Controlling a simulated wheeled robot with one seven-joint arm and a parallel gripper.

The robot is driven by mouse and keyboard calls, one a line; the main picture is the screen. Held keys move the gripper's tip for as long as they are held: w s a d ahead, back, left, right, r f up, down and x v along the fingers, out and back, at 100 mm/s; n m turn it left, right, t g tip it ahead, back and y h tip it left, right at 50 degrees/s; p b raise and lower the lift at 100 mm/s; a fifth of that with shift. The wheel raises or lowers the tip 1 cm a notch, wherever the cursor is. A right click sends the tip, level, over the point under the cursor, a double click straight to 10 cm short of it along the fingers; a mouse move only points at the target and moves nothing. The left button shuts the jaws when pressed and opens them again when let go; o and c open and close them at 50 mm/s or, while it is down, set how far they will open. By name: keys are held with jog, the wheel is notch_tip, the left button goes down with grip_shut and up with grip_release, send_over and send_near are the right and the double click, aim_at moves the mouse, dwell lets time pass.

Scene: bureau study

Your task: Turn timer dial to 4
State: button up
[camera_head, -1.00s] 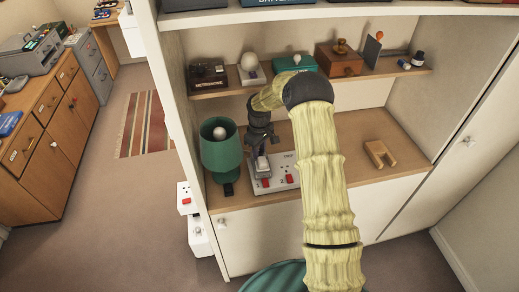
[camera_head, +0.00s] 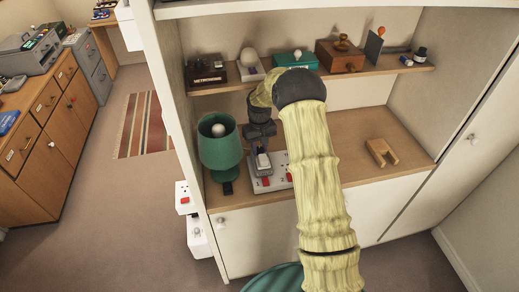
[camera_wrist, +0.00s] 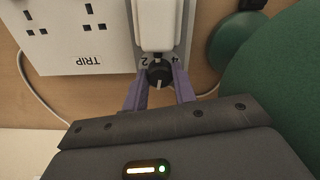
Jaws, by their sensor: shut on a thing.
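The timer is a white block (camera_wrist: 157,25) on a pale plate, with a black round dial (camera_wrist: 160,73) at its lower end in the wrist view. A "2" is printed left of the dial and a "4" right of it. A pale mark shows on the dial; its exact heading is hard to read. My gripper (camera_wrist: 160,84) has its two purple fingers on either side of the dial, shut on it. In the head view the timer (camera_head: 263,162) stands at the left of a white socket strip (camera_head: 280,182), below my gripper (camera_head: 261,147); the dial is hidden there.
A green lamp (camera_head: 220,150) stands close left of the timer, and its green shade fills the right of the wrist view. A shelf (camera_head: 220,88) with several objects runs above. A wooden stand (camera_head: 381,152) is at the right, with bare desktop around it.

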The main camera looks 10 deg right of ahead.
aim_at(259, 149)
jog(key=m+b, duration=0.1)
jog(key=m, duration=0.4)
jog(key=shift+m, duration=0.3)
jog(key=m, duration=0.4)
jog(key=shift+m+b, duration=0.4)
jog(key=o, duration=0.7)
jog(key=shift+o, duration=0.2)
jog(key=shift+r, duration=0.1)
notch_tip(259, 149, up, 17)
jog(key=b, duration=0.2)
jog(key=shift+b, duration=0.35)
